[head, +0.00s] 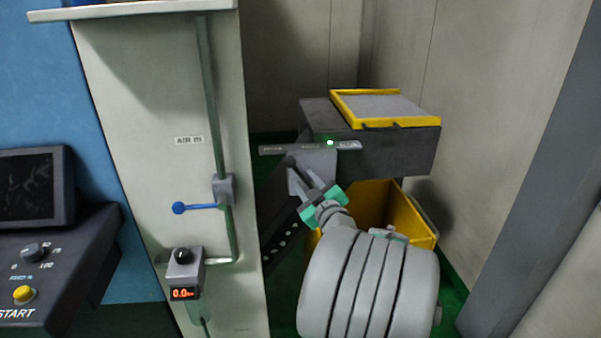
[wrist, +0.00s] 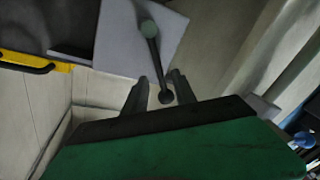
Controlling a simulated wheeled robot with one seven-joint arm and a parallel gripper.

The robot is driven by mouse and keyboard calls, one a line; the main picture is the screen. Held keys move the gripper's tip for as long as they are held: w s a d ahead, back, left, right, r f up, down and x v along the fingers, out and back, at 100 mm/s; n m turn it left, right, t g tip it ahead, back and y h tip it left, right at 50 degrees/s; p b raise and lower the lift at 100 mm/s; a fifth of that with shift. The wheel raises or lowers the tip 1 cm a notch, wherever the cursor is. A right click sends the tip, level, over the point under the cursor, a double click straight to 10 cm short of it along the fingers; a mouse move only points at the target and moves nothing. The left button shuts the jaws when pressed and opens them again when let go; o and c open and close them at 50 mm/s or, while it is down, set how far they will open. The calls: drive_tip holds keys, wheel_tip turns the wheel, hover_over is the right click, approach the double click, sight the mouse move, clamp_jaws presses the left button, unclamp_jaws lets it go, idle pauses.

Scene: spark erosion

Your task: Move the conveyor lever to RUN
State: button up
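The conveyor lever is a dark rod (wrist: 154,55) in the wrist view, running from a round pivot (wrist: 148,28) on a pale grey plate to a knob (wrist: 166,97). My gripper (wrist: 158,82) is open, with one finger on each side of the knob end. A gap shows between the knob and each finger. In the head view my gripper (head: 306,178) is in front of the lever's plate (head: 318,160), and the lever is hard to tell from the fingers. A label strip (head: 285,149) lies above the plate; its words are too small to read.
A green lamp (head: 330,143) glows at the strip. A dark box with a yellow-framed top (head: 385,108) stands behind, above a yellow bin (head: 400,208). A pale cabinet (head: 165,120) with a blue-handled valve (head: 195,207) stands left; a control panel (head: 55,260) is further left.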

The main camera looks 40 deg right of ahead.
sight(301, 176)
drive_tip(key=p+x, duration=0.1)
drive_tip(key=x, duration=0.3)
drive_tip(key=shift+w, duration=0.2)
drive_tip(key=shift+c, duration=0.5)
clamp_jaws()
idle(0.7)
